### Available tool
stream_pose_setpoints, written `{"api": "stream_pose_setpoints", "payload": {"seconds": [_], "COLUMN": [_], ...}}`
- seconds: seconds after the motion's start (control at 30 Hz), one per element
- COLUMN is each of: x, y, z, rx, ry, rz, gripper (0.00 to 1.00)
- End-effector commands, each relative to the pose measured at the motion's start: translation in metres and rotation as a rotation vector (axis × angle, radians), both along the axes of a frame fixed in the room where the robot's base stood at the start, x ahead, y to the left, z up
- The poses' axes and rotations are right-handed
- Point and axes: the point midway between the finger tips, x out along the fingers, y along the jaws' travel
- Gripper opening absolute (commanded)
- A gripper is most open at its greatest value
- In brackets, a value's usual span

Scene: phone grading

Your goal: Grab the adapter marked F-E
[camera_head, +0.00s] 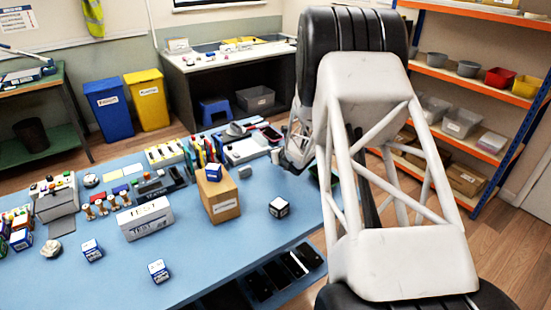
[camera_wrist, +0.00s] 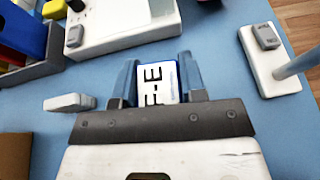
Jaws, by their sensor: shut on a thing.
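The adapter marked F-E (camera_wrist: 157,85) is a small white and blue block between the two blue-grey fingers of my gripper (camera_wrist: 159,76) in the wrist view. The fingers are shut on its sides, with the F-E label facing the camera. Its lower part is hidden by the dark gripper body. I cannot tell whether it touches the blue table. In the head view my arm reaches the table's far right side; the fingertips and the held adapter cannot be made out there.
Other small labelled blocks stand on the blue table: one (camera_head: 279,207) right of the cardboard box (camera_head: 222,203), one (camera_head: 214,172) on that box, others (camera_head: 159,271) near the front. In the wrist view a pale device (camera_wrist: 120,22) lies beyond the gripper and a white stand (camera_wrist: 270,65) right.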

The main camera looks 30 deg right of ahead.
Motion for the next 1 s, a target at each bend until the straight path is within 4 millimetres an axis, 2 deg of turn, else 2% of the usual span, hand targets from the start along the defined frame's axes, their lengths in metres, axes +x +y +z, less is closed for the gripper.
{"api": "stream_pose_setpoints", "payload": {"seconds": [0.8, 1.0], "x": [-0.106, -0.127], "y": [0.054, 0.064], "z": [0.012, 0.014], "rx": [-0.001, 0.000], "ry": [0.000, 0.000], "rz": [0.000, 0.000], "gripper": [0.15, 0.15]}}
